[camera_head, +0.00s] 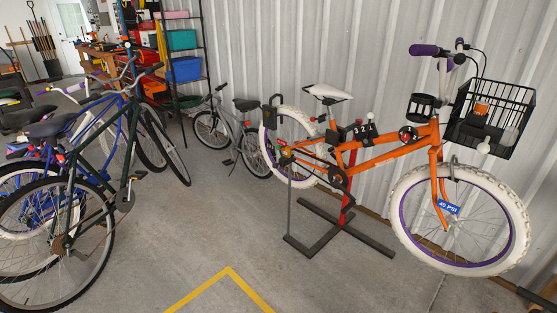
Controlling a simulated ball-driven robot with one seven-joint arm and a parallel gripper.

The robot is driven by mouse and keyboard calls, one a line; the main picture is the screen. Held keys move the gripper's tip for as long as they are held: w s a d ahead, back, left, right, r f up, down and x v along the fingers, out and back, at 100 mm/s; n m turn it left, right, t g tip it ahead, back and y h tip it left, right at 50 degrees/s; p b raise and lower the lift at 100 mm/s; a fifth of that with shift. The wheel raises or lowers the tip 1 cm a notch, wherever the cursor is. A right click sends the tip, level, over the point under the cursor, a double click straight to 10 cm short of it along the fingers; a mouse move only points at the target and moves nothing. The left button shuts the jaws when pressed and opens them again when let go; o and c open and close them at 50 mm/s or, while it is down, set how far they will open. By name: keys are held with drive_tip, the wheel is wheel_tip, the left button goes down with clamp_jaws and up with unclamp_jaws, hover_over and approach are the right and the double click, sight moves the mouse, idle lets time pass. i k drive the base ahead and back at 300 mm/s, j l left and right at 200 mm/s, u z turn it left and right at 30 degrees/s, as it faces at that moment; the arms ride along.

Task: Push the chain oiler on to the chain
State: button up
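An orange bike (385,150) with white tyres is held off the floor by a red and black stand (347,190) at the right. Its chain area runs between the rear hub and the crank (340,179); the chain itself is too small to make out clearly. Small orange and dark parts sit around the rear hub (285,153). I cannot tell whether one of them is the chain oiler. My gripper is not in view.
A wire basket (492,118) with small items is on the handlebar. Dark stand feet (350,228) spread over the floor. Several parked bikes (75,205) fill the left; a grey bike (235,135) stands behind. The concrete floor (215,225) between is clear.

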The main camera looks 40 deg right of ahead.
sight(287, 158)
drive_tip(key=i+l+z, duration=0.35)
drive_tip(key=i, duration=0.8)
drive_tip(key=i+j+z, duration=0.15)
drive_tip(key=i+z, duration=0.15)
drive_tip(key=i, duration=0.8)
